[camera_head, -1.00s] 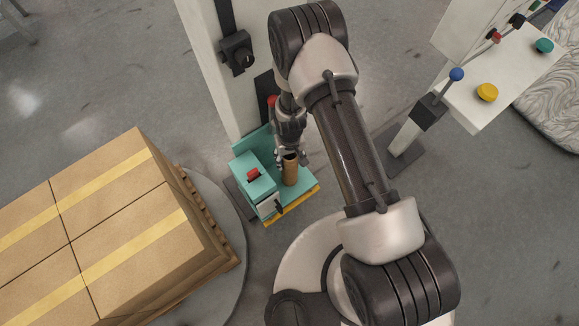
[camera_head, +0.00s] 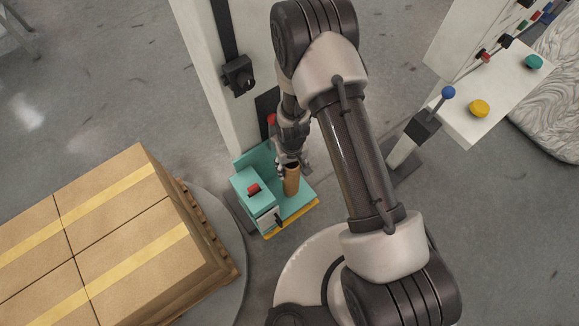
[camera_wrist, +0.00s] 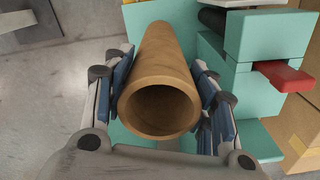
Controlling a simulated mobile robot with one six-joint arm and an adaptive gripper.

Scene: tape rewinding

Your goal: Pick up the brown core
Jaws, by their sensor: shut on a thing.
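The brown core (camera_wrist: 160,65) is a hollow cardboard tube, its open end facing the wrist camera. It stands upright over the teal machine platform in the head view (camera_head: 291,181). My gripper (camera_wrist: 161,95) is shut on the core, with one blue-padded finger on each side of it. In the head view my gripper (camera_head: 291,166) is at the core's upper part. I cannot tell whether the core's lower end still touches the platform.
The teal machine (camera_head: 254,192) with a red part stands left of the core. A white column (camera_head: 222,90) rises behind. Stacked boxes (camera_head: 95,240) lie on a pallet at left. A control panel (camera_head: 490,100) with coloured buttons is at right.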

